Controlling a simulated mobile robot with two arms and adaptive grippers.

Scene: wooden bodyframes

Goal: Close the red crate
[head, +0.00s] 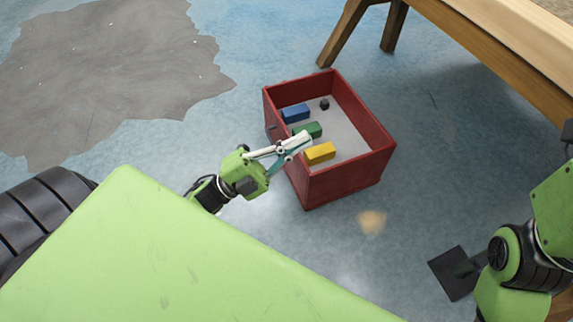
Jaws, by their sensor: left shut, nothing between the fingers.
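The red crate (345,184) stands on the floor in the middle of the head view, with its top open and no lid over it. Inside lie a blue block (296,113), a green block (313,129), a yellow block (320,153) and a small dark object (324,104). My left gripper (303,142) is shut and empty. Its fingertips overlap the crate's left side in the picture and hide part of that wall and of the green block. I cannot tell if they touch the crate.
A wooden table (500,50) stands at the upper right, its legs (342,33) behind the crate. A grey patch (110,65) covers the blue floor at the upper left.

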